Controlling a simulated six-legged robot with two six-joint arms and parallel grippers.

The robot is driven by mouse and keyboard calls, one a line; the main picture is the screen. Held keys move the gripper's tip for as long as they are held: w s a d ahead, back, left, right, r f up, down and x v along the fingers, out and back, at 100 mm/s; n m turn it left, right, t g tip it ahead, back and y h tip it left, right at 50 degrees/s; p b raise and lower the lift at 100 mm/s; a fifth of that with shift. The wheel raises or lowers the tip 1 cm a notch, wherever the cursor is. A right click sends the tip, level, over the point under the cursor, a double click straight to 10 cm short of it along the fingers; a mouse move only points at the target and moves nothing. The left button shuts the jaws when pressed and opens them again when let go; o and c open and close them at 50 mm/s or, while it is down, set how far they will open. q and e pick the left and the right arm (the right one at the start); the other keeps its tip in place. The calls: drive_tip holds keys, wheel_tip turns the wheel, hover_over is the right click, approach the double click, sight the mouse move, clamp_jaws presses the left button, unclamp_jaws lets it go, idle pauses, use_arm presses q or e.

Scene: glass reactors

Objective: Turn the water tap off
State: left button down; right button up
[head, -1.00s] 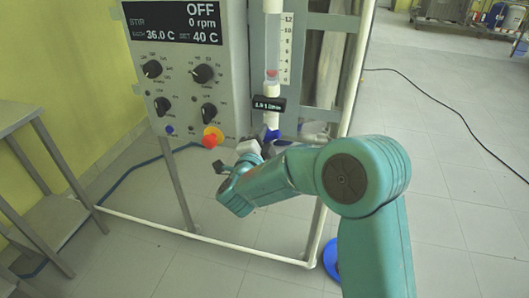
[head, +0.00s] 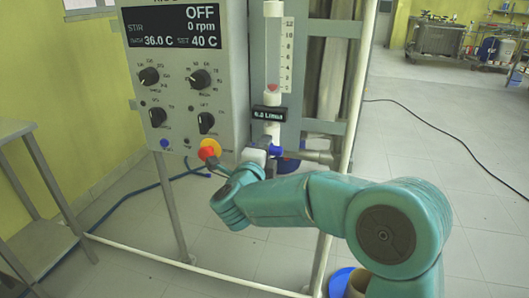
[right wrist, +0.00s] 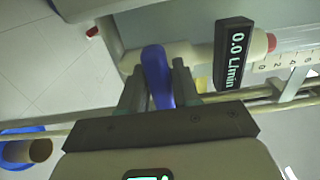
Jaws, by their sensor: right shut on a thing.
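The water tap has a blue lever, which shows in the head view (head: 276,150) below the flow tube (head: 272,55) and in the right wrist view (right wrist: 158,78). My right gripper (head: 258,160) is at the tap. In the right wrist view its two fingers (right wrist: 158,85) stand on either side of the blue lever and are shut on it. The lever lies across the white pipe in that view. The flow display (right wrist: 233,52) reads 0.0 L/min. A red float (head: 272,87) sits near the bottom of the tube's scale. My left gripper is not in view.
The control panel (head: 188,75) reads OFF and 0 rpm. A metal table (head: 20,190) stands at the left. A black cable (head: 440,113) lies on open floor at the right.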

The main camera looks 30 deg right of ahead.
drive_tip(key=shift+f, duration=0.1)
drive_tip(key=o, duration=0.9)
drive_tip(key=p+v, duration=0.1)
drive_tip(key=v, duration=1.5)
drive_tip(key=shift+a+p, duration=0.15)
drive_tip(key=shift+p, duration=0.2)
